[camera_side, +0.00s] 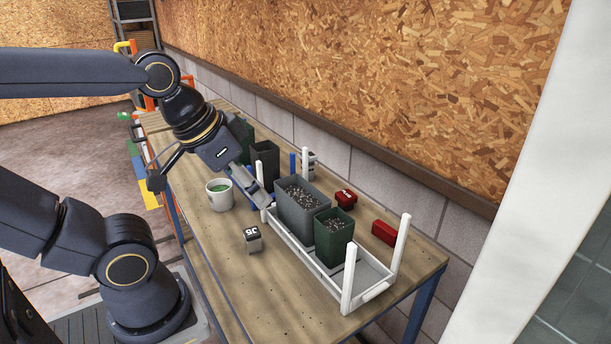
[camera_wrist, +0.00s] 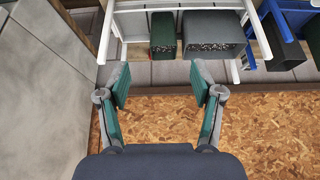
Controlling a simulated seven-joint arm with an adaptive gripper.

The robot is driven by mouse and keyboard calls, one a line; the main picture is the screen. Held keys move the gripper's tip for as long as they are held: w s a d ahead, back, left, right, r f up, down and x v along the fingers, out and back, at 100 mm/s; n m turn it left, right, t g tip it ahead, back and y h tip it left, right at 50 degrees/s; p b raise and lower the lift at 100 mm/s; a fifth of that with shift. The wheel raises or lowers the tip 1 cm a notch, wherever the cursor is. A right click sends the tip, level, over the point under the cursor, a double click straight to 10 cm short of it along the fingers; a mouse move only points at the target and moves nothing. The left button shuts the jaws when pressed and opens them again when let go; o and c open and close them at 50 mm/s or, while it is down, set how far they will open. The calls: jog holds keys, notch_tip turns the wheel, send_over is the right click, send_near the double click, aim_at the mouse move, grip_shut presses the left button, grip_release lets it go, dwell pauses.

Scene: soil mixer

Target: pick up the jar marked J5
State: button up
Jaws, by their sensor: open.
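The jar marked J5 (camera_side: 253,240) is a small pale jar with a dark label on the bench, in front of the white rack (camera_side: 318,272). Its marking lies sideways in the side view. I cannot make it out in the wrist view. My gripper (camera_wrist: 162,88) is open, with nothing between its green-padded fingers in the wrist view. In the side view it is up and to the left of the J5 jar, over the bench near the blue rack, apart from the jar; its fingertips are hard to make out there.
The white rack holds a grey pot (camera_side: 300,212) and a green pot (camera_side: 334,240), both with soil. Red jars (camera_side: 346,199) (camera_side: 385,233) lie behind the rack. Bare bench (camera_side: 215,245) surrounds J5's near side.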

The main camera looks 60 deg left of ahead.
dwell(0.3)
jog(key=m+g, duration=0.2)
jog(key=g, duration=0.4)
send_over(252, 231)
notch_tip(252, 231, down, 9)
jog(key=f, duration=1.1)
jog(key=shift+s, duration=0.2)
notch_tip(252, 231, down, 6)
jog(key=shift+w+r, duration=0.15)
